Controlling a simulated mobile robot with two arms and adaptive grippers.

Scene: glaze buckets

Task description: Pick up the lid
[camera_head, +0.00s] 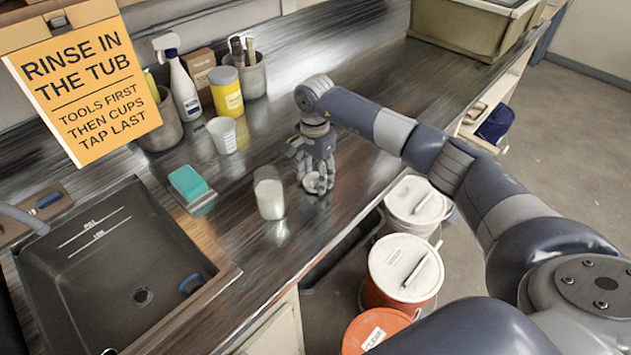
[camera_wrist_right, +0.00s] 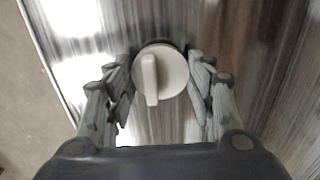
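The lid (camera_wrist_right: 160,72) is a small, round, off-white disc with a raised bar handle, lying on the metal counter. In the head view the lid (camera_head: 312,183) is partly hidden by my right gripper (camera_head: 316,180), which points down over it. In the right wrist view my right gripper (camera_wrist_right: 161,75) is open, with its fingers on either side of the lid. The fingertips are very close to the lid's edge; I cannot tell if they touch it. My left gripper is not in view.
A translucent cup with white contents (camera_head: 269,198) stands just left of the gripper. A teal sponge (camera_head: 188,183), white cup (camera_head: 222,135), yellow tub (camera_head: 226,92) and spray bottle (camera_head: 182,86) stand farther left. The sink (camera_head: 110,250) is at left; lidded buckets (camera_head: 405,268) stand below the counter's front edge.

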